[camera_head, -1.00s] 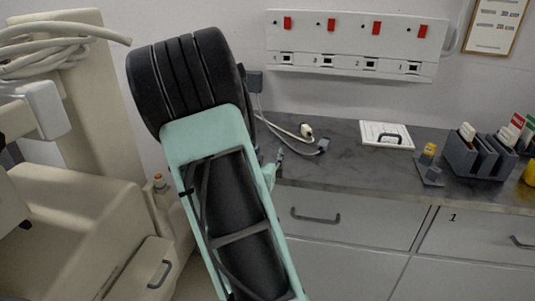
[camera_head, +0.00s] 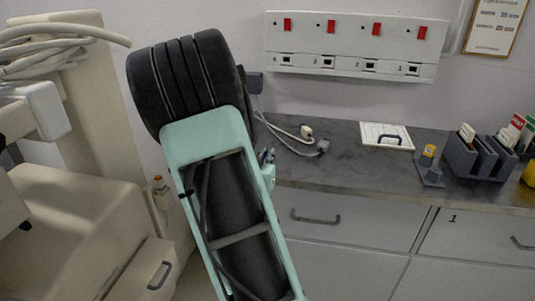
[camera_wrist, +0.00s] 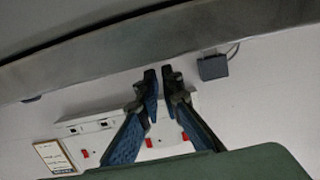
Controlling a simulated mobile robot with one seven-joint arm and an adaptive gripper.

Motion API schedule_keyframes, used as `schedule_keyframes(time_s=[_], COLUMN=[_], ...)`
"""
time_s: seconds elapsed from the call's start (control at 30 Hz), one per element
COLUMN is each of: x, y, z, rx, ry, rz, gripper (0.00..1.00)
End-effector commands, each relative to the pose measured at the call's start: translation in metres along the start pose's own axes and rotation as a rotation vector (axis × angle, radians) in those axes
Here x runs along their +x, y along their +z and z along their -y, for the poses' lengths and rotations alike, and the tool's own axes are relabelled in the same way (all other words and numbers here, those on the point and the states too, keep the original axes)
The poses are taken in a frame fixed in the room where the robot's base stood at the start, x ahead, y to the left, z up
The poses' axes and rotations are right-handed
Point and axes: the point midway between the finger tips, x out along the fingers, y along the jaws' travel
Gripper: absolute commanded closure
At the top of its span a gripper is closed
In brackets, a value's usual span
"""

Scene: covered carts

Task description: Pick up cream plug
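The cream plug (camera_head: 306,131) lies on the grey counter (camera_head: 345,172) near its back, on a pale cord. It is just behind and left of a dark grey plug (camera_head: 323,146). My gripper (camera_head: 267,156) is mostly hidden behind my arm in the head view, left of the cream plug and apart from it. In the wrist view, my gripper (camera_wrist: 162,76) has its two fingertips a small gap apart, with nothing visible between them. I cannot make out the cream plug in the wrist view.
A white socket panel (camera_head: 350,70) with red switches is on the wall. A grey adapter (camera_head: 254,82) hangs there too. A white board with a handle (camera_head: 387,135), a small grey stand (camera_head: 430,175) and a grey holder (camera_head: 478,160) stand right. A beige machine (camera_head: 75,215) stands left.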

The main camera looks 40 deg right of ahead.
Motion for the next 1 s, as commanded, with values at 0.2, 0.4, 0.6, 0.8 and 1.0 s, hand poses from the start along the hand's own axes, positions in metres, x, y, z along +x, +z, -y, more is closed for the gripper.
schedule_keyframes(time_s=[0.2, 0.4, 0.6, 0.8, 1.0], x=[0.000, 0.000, -0.001, -0.019, -0.058], y=[0.000, 0.000, 0.000, -0.001, -0.003], z=[0.000, 0.000, 0.000, 0.001, 0.002], rx=[0.000, 0.000, 0.000, 0.001, 0.000], ry=[0.000, 0.000, 0.000, -0.002, -0.004], rz=[0.000, 0.000, 0.000, 0.001, 0.002], gripper=[0.67, 0.57, 0.57, 0.57, 0.57])
